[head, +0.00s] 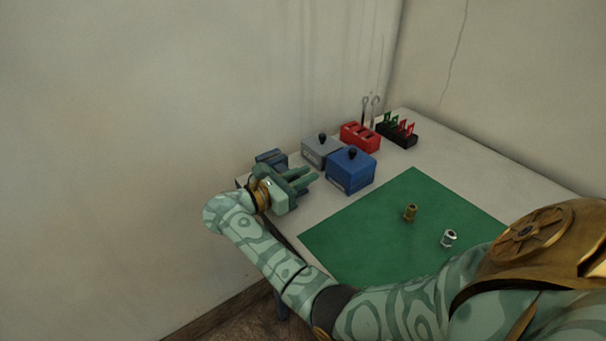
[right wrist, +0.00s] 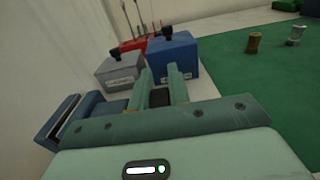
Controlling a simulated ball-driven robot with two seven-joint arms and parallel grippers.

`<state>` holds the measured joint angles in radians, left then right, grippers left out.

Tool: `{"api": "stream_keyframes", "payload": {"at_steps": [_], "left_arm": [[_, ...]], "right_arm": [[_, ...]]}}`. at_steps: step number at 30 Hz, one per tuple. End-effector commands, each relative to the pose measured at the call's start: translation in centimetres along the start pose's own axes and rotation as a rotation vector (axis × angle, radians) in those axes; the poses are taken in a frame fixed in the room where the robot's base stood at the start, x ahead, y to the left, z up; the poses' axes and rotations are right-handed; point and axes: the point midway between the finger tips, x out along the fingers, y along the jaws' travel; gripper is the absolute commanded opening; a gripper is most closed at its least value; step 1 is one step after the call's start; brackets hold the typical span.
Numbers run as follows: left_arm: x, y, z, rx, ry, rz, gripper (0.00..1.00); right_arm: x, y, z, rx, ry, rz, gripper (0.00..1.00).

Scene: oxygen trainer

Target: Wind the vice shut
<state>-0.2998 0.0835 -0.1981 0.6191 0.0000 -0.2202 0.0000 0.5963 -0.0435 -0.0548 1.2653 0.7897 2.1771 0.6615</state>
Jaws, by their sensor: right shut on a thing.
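The blue vice (head: 270,157) sits at the table's far left edge, partly hidden behind my right gripper (head: 303,178). In the right wrist view the vice (right wrist: 97,106) shows at the left, beside the gripper body. The right gripper's fingers (right wrist: 160,80) are nearly parallel with a narrow gap. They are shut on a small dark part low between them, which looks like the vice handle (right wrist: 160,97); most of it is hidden. How far apart the vice jaws stand cannot be told. My left gripper is not in view.
A grey box (head: 320,151) and a blue box (head: 351,171), both with black knobs, stand close beyond the gripper. A red holder (head: 360,137) and a black rack (head: 397,133) stand farther back. A brass fitting (head: 410,212) and a silver fitting (head: 449,238) stand on the green mat (head: 370,235).

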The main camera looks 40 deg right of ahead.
Motion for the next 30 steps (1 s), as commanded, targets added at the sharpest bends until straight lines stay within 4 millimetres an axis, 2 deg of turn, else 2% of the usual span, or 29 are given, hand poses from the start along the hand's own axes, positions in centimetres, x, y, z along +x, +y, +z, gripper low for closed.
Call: {"api": "stream_keyframes", "payload": {"at_steps": [21,30], "left_arm": [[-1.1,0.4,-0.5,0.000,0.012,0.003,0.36],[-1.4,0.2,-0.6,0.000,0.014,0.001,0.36]], "right_arm": [[0.7,0.0,-0.8,0.003,0.460,-0.001,0.00],[0.8,-0.1,-1.2,0.001,0.576,-0.002,0.00]]}}
